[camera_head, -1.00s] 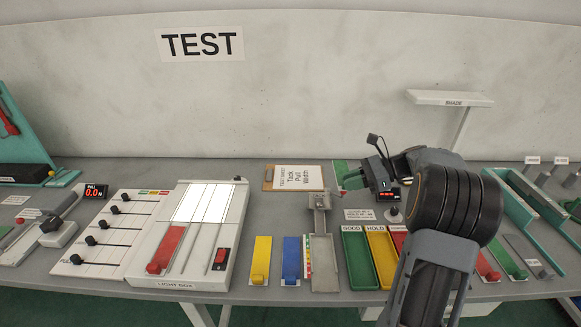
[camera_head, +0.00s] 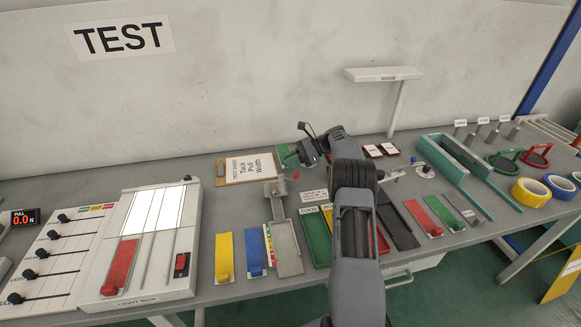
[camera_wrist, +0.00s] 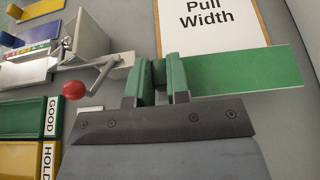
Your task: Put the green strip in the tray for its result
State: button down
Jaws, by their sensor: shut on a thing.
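My gripper (camera_wrist: 162,80) is shut on the green strip (camera_wrist: 245,70), which sticks out to the right of the fingers in the wrist view. In the head view my gripper (camera_head: 308,152) is at the back of the bench, right of the clipboard, and part of the green strip (camera_head: 287,152) shows beside it. The green GOOD tray (camera_head: 317,240) lies nearer the front, and it also shows at the left in the wrist view (camera_wrist: 25,117). The yellow HOLD tray (camera_wrist: 18,160) is beside it. My arm hides much of the HOLD tray and the red tray (camera_head: 383,241).
A clipboard (camera_head: 233,174) reading Tack, Pull, Width lies left of my gripper. A shelf (camera_head: 383,74) on a post and teal rails (camera_head: 445,160) are to the right.

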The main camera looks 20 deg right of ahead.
jog(key=shift+w+f, duration=0.2)
jog(key=shift+f, duration=1.6)
jog(key=shift+f, duration=0.2)
jog(key=c, duration=1.1)
grip_release()
